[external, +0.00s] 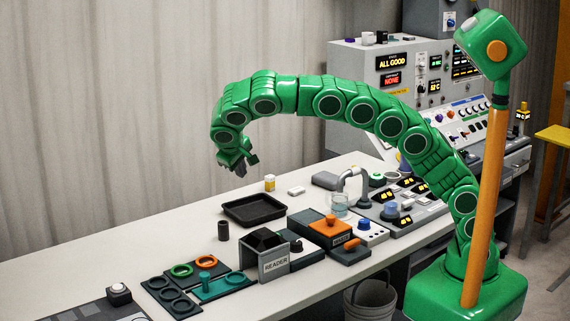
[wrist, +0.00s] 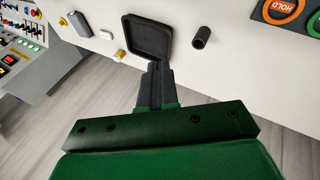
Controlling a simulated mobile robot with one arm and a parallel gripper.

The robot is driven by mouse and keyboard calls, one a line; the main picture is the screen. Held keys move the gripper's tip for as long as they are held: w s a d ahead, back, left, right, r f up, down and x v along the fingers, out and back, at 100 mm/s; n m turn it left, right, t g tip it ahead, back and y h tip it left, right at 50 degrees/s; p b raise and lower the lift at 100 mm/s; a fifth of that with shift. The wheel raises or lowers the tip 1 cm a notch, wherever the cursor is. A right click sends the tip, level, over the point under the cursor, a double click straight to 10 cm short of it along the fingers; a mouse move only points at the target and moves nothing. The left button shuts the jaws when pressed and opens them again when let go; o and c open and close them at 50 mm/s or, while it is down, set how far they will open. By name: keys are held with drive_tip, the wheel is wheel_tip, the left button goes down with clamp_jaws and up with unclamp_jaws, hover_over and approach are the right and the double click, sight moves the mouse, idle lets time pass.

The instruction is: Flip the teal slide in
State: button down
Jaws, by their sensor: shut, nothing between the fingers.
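A teal flat piece with an upright teal peg, which looks like the teal slide (external: 222,288), lies at the front of the bench, left of the grey reader box (external: 265,262). Whether it is pushed in or out I cannot tell. My gripper (external: 239,169) hangs from the arched arm, high above the back of the bench and well apart from the teal piece. In the wrist view my gripper (wrist: 156,68) has its dark fingers together with nothing between them. The teal piece does not show in the wrist view.
A black tray (external: 254,212) and a dark cylinder (external: 223,231) stand behind the reader. Green (external: 181,270) and orange (external: 206,262) rings lie left of it. An orange-knobbed box (external: 328,233) and control panels stand to the right. The back left bench is clear.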

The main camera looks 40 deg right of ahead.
drive_tip(key=s+a+f, duration=0.3)
drive_tip(key=a, duration=0.6)
drive_tip(key=t+y, duration=0.2)
drive_tip(key=t, duration=0.1)
approach(193, 303)
wheel_tip(193, 303, up, 4)
drive_tip(key=shift+w+a+f, duration=0.1)
drive_tip(key=shift+a, duration=0.05)
drive_tip(key=shift+w+f, duration=0.1)
drive_tip(key=shift+w, duration=0.05)
drive_tip(key=shift+x, duration=4.75)
drive_tip(key=shift+d+f, duration=0.15)
drive_tip(key=shift+d, duration=0.2)
drive_tip(key=shift+w+d, duration=0.3)
drive_tip(key=shift+d, duration=0.55)
drive_tip(key=shift+w+d, duration=0.35)
drive_tip(key=shift+d, duration=0.5)
drive_tip(key=shift+d, duration=0.1)
